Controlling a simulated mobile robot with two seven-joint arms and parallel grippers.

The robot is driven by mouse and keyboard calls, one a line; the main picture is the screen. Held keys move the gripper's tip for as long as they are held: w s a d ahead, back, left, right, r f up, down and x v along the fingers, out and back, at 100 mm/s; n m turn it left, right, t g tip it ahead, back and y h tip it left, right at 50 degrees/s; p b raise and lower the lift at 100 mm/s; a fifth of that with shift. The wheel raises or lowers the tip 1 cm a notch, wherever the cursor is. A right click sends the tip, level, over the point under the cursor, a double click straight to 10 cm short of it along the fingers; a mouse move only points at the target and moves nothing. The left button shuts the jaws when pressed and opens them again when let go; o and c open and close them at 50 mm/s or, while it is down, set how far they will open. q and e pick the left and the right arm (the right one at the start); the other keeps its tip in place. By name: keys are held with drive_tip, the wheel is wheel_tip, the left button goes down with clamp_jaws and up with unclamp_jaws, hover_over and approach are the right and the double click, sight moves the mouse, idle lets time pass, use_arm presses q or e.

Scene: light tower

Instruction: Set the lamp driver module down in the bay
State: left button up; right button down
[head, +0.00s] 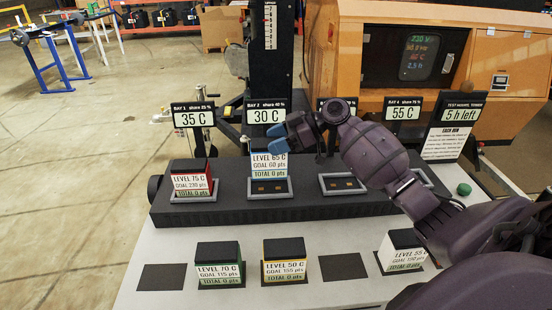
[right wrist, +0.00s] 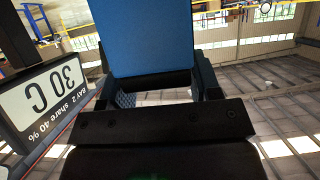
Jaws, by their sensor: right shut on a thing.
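A blue lamp driver module (head: 269,160) with a white label reading LEVEL 65 C, GOAL 60 pts, hangs upright from my right gripper (head: 276,138). Its blue face fills the top middle of the right wrist view (right wrist: 150,38). The right gripper is shut on its upper part. The module is over the bay 2 slot (head: 270,195), whose frame and contacts show below it, so it looks a little raised. The bay 2 sign (head: 265,116) reads 30 C, share 40 %. My left gripper is not in view.
A red module (head: 190,180) stands in bay 1. Bay 3 (head: 342,191) is empty; bay 4 is partly hidden by my right arm. Green (head: 219,264), yellow (head: 285,262) and white-labelled (head: 404,252) modules stand in front, among bare dark pads (head: 162,277).

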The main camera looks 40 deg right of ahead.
sight(277, 157)
drive_tip(key=shift+f, duration=2.7)
drive_tip(key=shift+f+b, duration=0.15)
drive_tip(key=shift+b, duration=0.15)
drive_tip(key=shift+c, duration=1.6)
unclamp_jaws()
drive_tip(key=shift+r, duration=0.2)
drive_tip(key=v, duration=1.2)
